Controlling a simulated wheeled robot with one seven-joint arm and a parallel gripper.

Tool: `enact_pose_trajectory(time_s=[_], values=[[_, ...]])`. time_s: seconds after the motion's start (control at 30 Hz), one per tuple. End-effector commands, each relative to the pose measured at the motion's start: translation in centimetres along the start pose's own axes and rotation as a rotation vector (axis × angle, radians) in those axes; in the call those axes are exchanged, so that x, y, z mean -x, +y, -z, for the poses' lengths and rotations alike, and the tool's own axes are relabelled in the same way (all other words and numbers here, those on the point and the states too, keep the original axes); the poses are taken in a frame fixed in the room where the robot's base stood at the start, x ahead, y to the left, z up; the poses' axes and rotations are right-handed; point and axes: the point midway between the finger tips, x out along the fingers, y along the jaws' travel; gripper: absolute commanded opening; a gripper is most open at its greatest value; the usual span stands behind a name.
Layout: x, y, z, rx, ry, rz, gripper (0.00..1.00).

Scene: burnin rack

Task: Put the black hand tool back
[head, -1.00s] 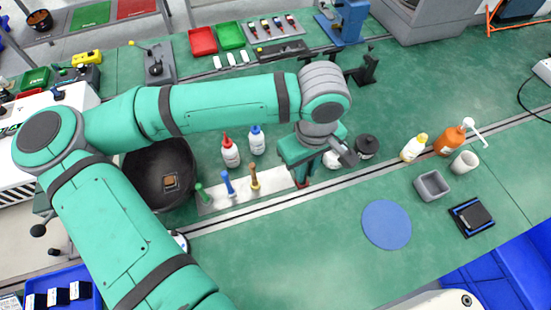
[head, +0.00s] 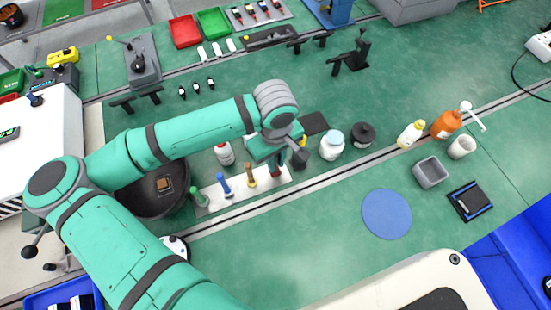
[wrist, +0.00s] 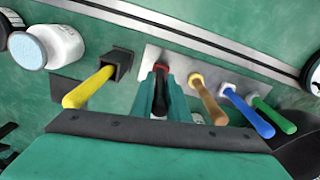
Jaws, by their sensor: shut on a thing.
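My gripper (wrist: 160,92) is shut on the black hand tool (wrist: 160,100), which has a red collar at its far end. In the head view my gripper (head: 276,168) is at the right end of the pale tool rack (head: 212,197), and the tool is mostly hidden. In the wrist view the collar shows against the rack plate (wrist: 182,62). I cannot tell whether the tool is seated or held just above. Tan (head: 251,175), blue (head: 224,184) and green (head: 198,196) tools stand in the rack to the left.
A yellow-handled tool (wrist: 90,88) stands in a dark square holder (wrist: 118,62), close beside my gripper. A white jar (head: 332,146) and a black jar (head: 363,135) stand right of it. A black bowl (head: 158,203) is left of the rack.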

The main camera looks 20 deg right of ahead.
Motion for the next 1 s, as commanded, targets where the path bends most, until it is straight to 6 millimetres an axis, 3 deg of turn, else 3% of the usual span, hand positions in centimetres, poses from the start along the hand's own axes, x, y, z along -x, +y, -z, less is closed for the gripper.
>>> enact_pose_trajectory(time_s=[0.4, 0.43, 0.5, 0.83, 1.0], values=[[-0.5, -0.2, 0.1, 0.005, 0.001, -0.001, 0.00], [-0.5, -0.1, 0.1, 0.004, 0.001, -0.001, 0.17], [-0.5, -0.1, 0.1, 0.003, 0.001, -0.001, 0.33], [-0.3, -0.1, 0.1, 0.003, 0.001, -0.001, 0.33], [1.3, -0.1, 0.2, 0.002, 0.004, -0.001, 0.33]])
